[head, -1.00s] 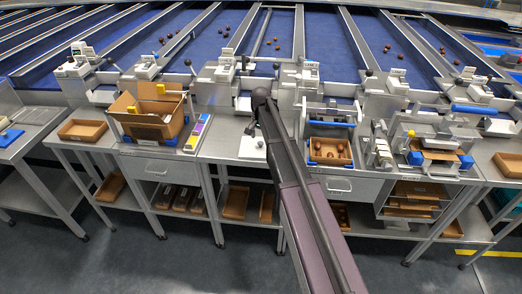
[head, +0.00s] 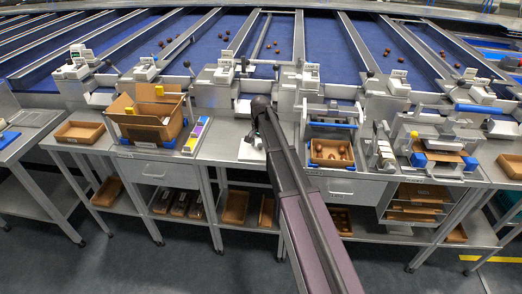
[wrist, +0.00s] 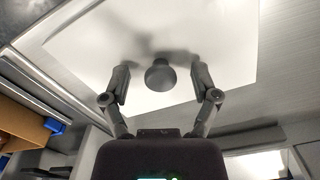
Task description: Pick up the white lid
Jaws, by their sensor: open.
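In the head view the lid (head: 246,153) lies on the steel bench, partly hidden by my arm and gripper. My gripper (wrist: 160,83) is open above the lid in the wrist view. Its two fingers stand on either side of the knob, with a gap on each side. My gripper (head: 257,140) also shows small in the head view, over the lid. Whether the fingertips touch the lid cannot be told.
An open cardboard box (head: 125,122) stands left of the lid, with a coloured strip (head: 197,134) between. A crate of dates (head: 316,157) sits to the right. A grey machine (head: 303,88) stands behind. Blue belts with scattered dates lie farther back.

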